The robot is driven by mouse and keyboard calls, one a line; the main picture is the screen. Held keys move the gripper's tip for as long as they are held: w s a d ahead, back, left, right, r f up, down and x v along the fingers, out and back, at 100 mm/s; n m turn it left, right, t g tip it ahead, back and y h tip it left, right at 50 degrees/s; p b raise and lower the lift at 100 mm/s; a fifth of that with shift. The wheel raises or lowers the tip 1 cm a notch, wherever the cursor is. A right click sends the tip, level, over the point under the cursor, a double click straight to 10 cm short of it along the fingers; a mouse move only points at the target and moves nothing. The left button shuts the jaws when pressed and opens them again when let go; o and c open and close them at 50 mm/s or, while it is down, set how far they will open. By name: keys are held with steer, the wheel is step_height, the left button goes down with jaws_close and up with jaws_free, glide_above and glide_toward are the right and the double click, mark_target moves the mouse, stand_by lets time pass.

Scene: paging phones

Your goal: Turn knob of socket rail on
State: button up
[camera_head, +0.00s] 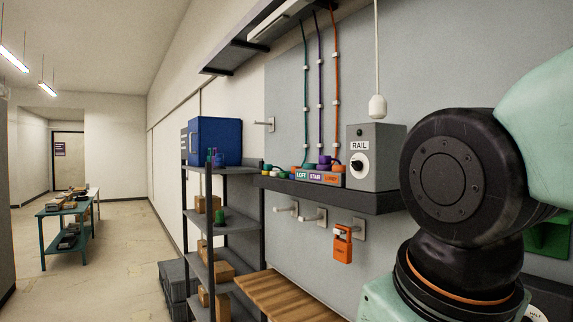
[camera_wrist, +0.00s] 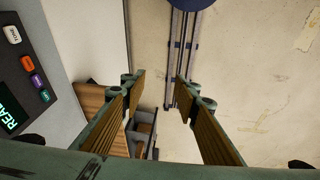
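The grey socket rail box labelled RAIL (camera_head: 375,157) stands on a dark wall shelf in the head view. Its round knob (camera_head: 358,165) is on the front face, white with a dark centre, and a small dark round spot sits above the label. My gripper (camera_wrist: 157,85) shows only in the wrist view. Its two fingers, with brown ribbed pads, are wide apart with nothing between them. The wrist view looks down past a wall, away from the RAIL box, which is not in that view. My arm fills the right of the head view.
LOFT, STAIR and LOBBY sockets (camera_head: 318,177) with coloured cables sit left of the box. A white pull handle (camera_head: 377,106) hangs above it. An orange phone (camera_head: 343,243) hangs below the shelf. A wooden bench (camera_head: 300,294) and shelving (camera_head: 230,170) stand left. A panel with coloured buttons (camera_wrist: 30,70) is beside my gripper.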

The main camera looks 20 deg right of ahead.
steer(key=w+d+r+n+g+h+p, duration=0.25)
steer(key=w+d+r+n+h, duration=0.25)
steer(key=w+d+r+n, duration=0.4)
steer(key=n+t+h+p, duration=0.4)
steer(key=n+h, duration=0.8)
steer(key=n, duration=0.7)
glide_toward(352, 165)
steer(key=v, duration=0.4)
steer(key=shift+a+r, duration=0.25)
steer(key=shift+a, duration=0.15)
steer(key=shift+w+d, duration=0.15)
steer(key=shift+d, duration=0.1)
steer(key=shift+x, duration=6.6)
